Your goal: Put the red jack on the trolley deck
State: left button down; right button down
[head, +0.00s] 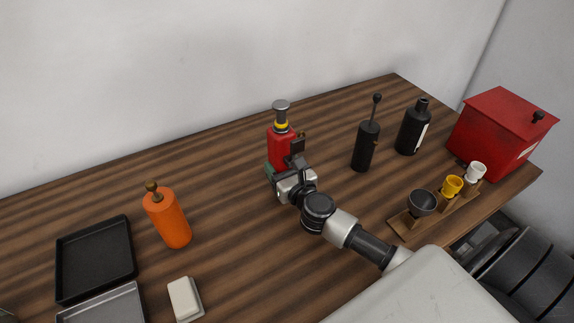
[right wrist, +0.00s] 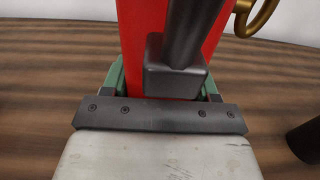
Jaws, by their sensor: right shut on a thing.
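The red jack (head: 281,148) stands upright on the wooden table near the back wall, with a yellow ring and a grey round top. It also shows close up in the right wrist view (right wrist: 143,40), with a dark grey block and cylinder on its near side and a brass ring at the right. My right gripper (head: 283,172) is shut on the jack's lower part; green pieces show on both sides of it. Whether its base touches the table is hidden. I cannot make out the trolley deck. My left gripper is not in view.
Left are an orange bottle (head: 167,217), black tray (head: 93,258), grey tray (head: 104,306) and white block (head: 184,298). Right are a black lever-topped cylinder (head: 365,146), black bottle (head: 411,130), cup rack (head: 410,222) and red box (head: 500,133). Table between orange bottle and jack is clear.

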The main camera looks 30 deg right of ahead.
jog(key=shift+f+b, duration=0.55)
jog(key=shift+f, duration=0.95)
jog(key=shift+f, duration=0.15)
jog(key=c, duration=0.6)
grip_release()
jog(key=shift+s+f, duration=0.1)
jog(key=shift+f, duration=0.05)
jog(key=o, duration=0.3)
